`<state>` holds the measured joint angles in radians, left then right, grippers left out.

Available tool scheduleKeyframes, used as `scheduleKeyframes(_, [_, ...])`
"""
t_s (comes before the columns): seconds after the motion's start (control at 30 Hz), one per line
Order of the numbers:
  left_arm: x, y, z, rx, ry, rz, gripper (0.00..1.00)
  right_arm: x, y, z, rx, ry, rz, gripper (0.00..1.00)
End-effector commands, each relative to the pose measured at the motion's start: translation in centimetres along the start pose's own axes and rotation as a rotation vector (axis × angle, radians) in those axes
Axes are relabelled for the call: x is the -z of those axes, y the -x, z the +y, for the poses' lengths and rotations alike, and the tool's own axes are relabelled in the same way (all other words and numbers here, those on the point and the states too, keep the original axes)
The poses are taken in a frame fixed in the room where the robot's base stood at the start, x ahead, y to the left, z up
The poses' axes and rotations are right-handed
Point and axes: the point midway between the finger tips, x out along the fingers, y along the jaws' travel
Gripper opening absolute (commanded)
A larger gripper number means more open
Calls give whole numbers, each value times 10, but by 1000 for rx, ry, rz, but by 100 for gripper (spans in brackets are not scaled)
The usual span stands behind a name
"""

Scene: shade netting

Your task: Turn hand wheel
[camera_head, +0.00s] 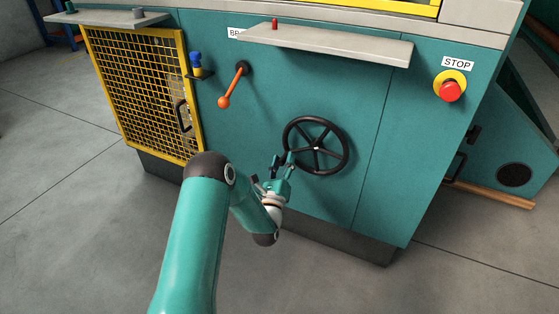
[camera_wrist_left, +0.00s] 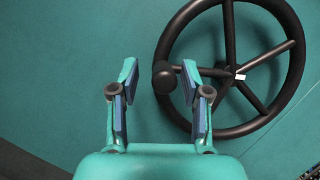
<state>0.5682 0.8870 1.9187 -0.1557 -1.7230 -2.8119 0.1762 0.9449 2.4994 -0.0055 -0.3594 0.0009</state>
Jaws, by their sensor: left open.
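The black spoked hand wheel (camera_head: 316,146) is mounted on the teal machine front, right of my left gripper in the head view. It also shows in the left wrist view (camera_wrist_left: 290,85), with a round dark knob (camera_wrist_left: 164,78) at its left rim. My left gripper (camera_head: 284,161) is close to the wheel's left edge. In the left wrist view the gripper's two fingers (camera_wrist_left: 158,82) are open, with the knob between and just beyond the blue pads. I cannot tell whether they touch it. My right gripper is not in view.
An orange-knobbed lever (camera_head: 232,86) sits above left of the wheel. A yellow mesh door (camera_head: 140,85) is at left and a red stop button (camera_head: 449,91) at upper right. A grey shelf (camera_head: 325,43) juts out above the wheel. The floor in front is clear.

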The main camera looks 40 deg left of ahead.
Motion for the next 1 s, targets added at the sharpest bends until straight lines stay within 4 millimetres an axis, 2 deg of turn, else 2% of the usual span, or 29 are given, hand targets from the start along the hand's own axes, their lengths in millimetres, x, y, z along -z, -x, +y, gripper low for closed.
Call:
scheduleKeyframes(0.3, [0,48,3,-5,-1,4,47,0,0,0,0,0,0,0])
scheduleKeyframes(0.5, [-1,71,4,-7,-2,3,47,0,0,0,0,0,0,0])
scheduleKeyframes(1.0, [-1,74,4,-4,-2,0,47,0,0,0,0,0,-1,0])
